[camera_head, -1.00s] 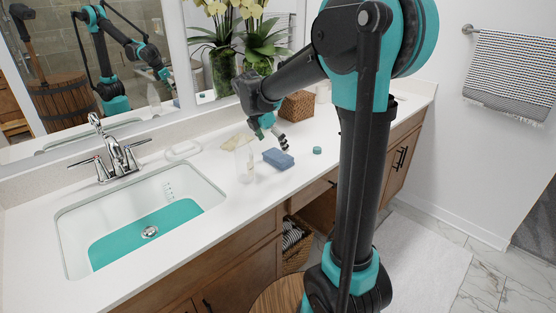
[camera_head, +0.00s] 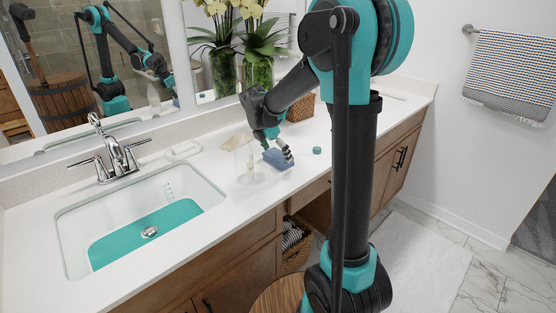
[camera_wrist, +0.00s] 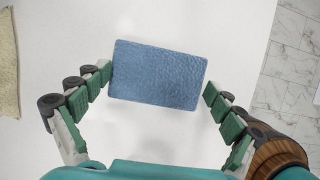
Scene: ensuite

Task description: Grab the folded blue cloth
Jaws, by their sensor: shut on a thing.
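The folded blue cloth (camera_head: 273,160) lies on the white counter to the right of the sink. In the wrist view it is a blue, textured rectangle (camera_wrist: 158,76), slightly tilted. My gripper (camera_head: 284,151) is down at the cloth and partly covers it in the head view. In the wrist view my gripper (camera_wrist: 158,84) has its green-padded fingertips against the cloth's left and right short sides and is shut on it. The cloth appears to be at counter level; whether it touches the counter I cannot tell.
A clear glass (camera_head: 246,166) stands just left of the cloth, with a beige cloth (camera_wrist: 8,65) near it. A small teal round item (camera_head: 317,150) lies to the right. The sink (camera_head: 140,222) is on the left. A wicker box (camera_head: 299,107) and potted orchids stand behind.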

